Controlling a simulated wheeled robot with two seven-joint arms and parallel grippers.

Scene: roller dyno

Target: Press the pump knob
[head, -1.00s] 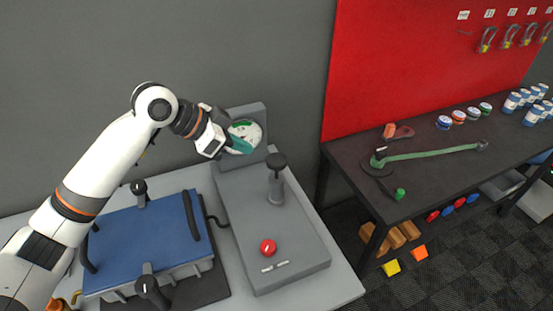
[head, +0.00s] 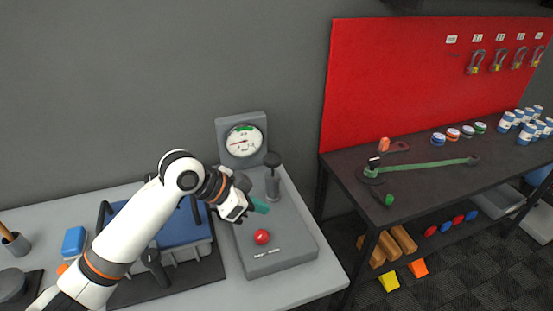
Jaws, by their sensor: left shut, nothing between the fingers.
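The pump unit is a grey box (head: 283,262) on the light table. A dark upright knob (head: 272,160) on a grey cylinder (head: 272,185) stands on it toward the back. A red button (head: 262,237) sits nearer its front. A round white gauge (head: 243,141) in a grey housing stands behind. My right gripper is not in view.
A blue-topped case (head: 181,226) with black handles is partly hidden behind my left arm. A blue block (head: 73,242) and a cup (head: 14,243) stand at left. A dark bench (head: 430,187) with a green strap tool (head: 425,164) and several cans is at right.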

